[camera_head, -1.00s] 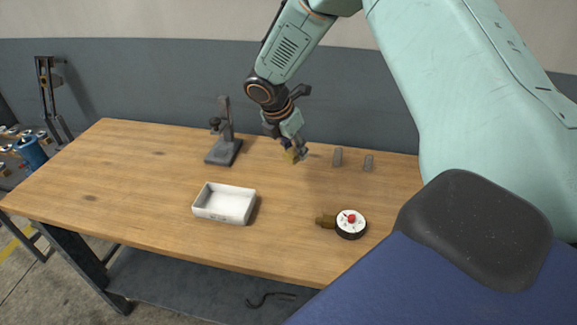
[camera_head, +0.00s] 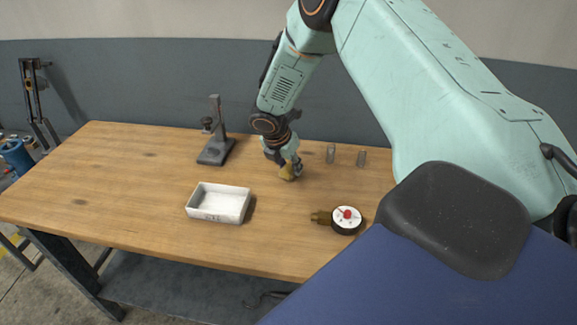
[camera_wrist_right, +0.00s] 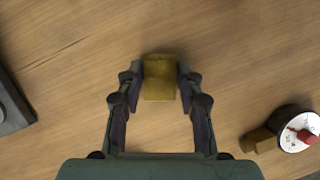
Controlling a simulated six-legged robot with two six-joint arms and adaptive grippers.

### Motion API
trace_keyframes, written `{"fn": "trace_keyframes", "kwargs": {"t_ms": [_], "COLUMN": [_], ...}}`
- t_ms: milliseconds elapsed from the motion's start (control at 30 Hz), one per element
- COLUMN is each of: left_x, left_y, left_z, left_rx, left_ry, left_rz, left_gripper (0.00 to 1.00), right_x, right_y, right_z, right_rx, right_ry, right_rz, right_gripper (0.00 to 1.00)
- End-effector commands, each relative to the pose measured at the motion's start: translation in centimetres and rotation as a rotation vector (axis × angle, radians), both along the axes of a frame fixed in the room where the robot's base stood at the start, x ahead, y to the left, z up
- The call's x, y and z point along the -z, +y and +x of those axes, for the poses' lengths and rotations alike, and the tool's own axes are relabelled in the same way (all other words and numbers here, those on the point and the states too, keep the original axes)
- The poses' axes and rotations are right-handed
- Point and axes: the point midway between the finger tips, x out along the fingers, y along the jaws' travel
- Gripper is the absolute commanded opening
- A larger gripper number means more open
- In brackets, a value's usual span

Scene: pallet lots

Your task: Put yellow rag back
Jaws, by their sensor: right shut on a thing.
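The yellow rag (camera_head: 286,174) is a small folded block, low over the back middle of the wooden table. It also shows in the right wrist view (camera_wrist_right: 160,79), between the two fingers. My right gripper (camera_head: 291,167) is shut on it, one finger on each side. In the right wrist view the right gripper (camera_wrist_right: 160,80) reaches down toward the tabletop. I cannot tell whether the rag touches the wood. My left gripper is not in view.
A white open tray (camera_head: 219,217) sits front left of the rag. A dark stand (camera_head: 216,150) is behind the tray. A round gauge with a brass fitting (camera_head: 346,220) lies to the right. The table's left part (camera_head: 90,185) is clear.

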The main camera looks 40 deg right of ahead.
Motion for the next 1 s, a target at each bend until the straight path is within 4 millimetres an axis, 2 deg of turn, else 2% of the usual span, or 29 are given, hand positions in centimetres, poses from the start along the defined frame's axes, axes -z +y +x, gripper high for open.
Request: {"fn": "trace_keyframes", "kwargs": {"t_ms": [433, 467, 600, 700, 1000], "left_x": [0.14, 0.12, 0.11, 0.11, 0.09], "left_y": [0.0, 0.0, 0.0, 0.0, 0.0], "left_z": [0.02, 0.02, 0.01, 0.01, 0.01], "left_rx": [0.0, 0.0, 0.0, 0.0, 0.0], "left_ry": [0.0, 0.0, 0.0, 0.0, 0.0], "left_rz": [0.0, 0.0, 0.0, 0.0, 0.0], "left_gripper": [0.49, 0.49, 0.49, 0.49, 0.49], "right_x": [0.73, 0.67, 0.65, 0.65, 0.54], "right_y": [-0.03, -0.02, -0.03, -0.03, -0.03], "right_z": [0.26, 0.27, 0.25, 0.24, 0.24], "right_rx": [0.001, 0.001, 0.001, 0.001, 0.002], "right_ry": [-0.002, -0.002, -0.002, -0.002, -0.002], "right_rz": [0.0, 0.0, 0.0, 0.0, 0.001], "right_gripper": [0.11, 0.39, 0.51, 0.59, 0.59]}}
